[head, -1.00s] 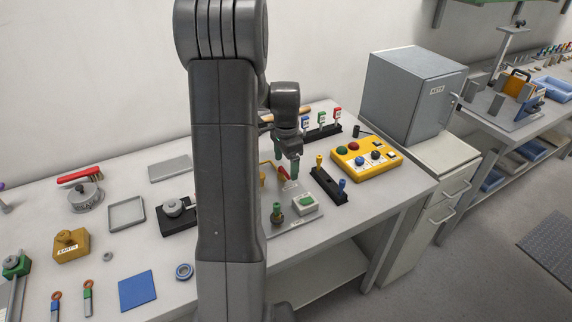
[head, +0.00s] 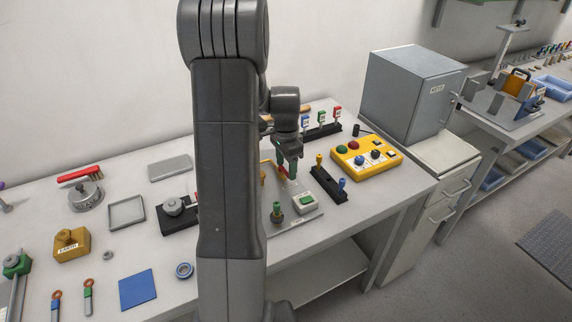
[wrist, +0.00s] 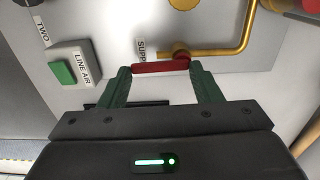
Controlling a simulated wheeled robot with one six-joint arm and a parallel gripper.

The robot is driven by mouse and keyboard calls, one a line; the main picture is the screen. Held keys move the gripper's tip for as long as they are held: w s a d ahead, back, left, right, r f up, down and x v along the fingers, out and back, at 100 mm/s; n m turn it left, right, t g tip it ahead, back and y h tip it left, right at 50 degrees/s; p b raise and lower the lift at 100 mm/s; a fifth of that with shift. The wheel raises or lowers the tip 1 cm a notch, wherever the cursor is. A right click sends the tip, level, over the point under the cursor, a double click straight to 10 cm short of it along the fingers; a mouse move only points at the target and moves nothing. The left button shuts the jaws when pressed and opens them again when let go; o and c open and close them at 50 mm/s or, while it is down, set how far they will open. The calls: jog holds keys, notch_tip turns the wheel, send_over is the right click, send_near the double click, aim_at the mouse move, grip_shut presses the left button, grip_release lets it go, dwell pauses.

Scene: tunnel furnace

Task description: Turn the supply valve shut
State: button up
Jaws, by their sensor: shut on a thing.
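The supply valve's red lever handle (wrist: 160,67) shows in the wrist view, lying crosswise beside a partly hidden label that reads "SUPP". Its brass body (wrist: 181,54) joins a bent brass pipe (wrist: 228,50) at the handle's right end. My gripper (wrist: 160,73) is shut on the red handle, with one green finger at each end of it. In the head view my gripper (head: 287,171) is low over the valve panel, and the handle is mostly hidden by the fingers.
A black rack (head: 329,186) and a yellow control box (head: 367,158) lie to the right. A grey cabinet (head: 410,90) stands beyond.

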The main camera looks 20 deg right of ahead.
jog(key=n, duration=0.2)
jog(key=d+n, duration=0.1)
jog(key=n, duration=0.1)
jog(key=shift+w, duration=0.25)
jog(key=n, duration=0.4)
jog(key=shift+w+d+n+b, duration=0.25)
jog(key=shift+w+n+b, duration=0.05)
jog(key=shift+w, duration=0.1)
jog(key=n, duration=0.2)
jog(key=w+n, duration=0.1)
jog(key=n, duration=0.1)
jog(key=shift+d+n, duration=0.15)
jog(key=shift+n, duration=0.15)
jog(key=shift+w+n, duration=0.25)
jog(key=shift+n, duration=0.85)
jog(key=shift+w+n, duration=0.25)
jog(key=shift+n, duration=0.85)
jog(key=o, duration=1)
notch_tip(320, 180, up, 14)
jog(key=shift+b, duration=0.45)
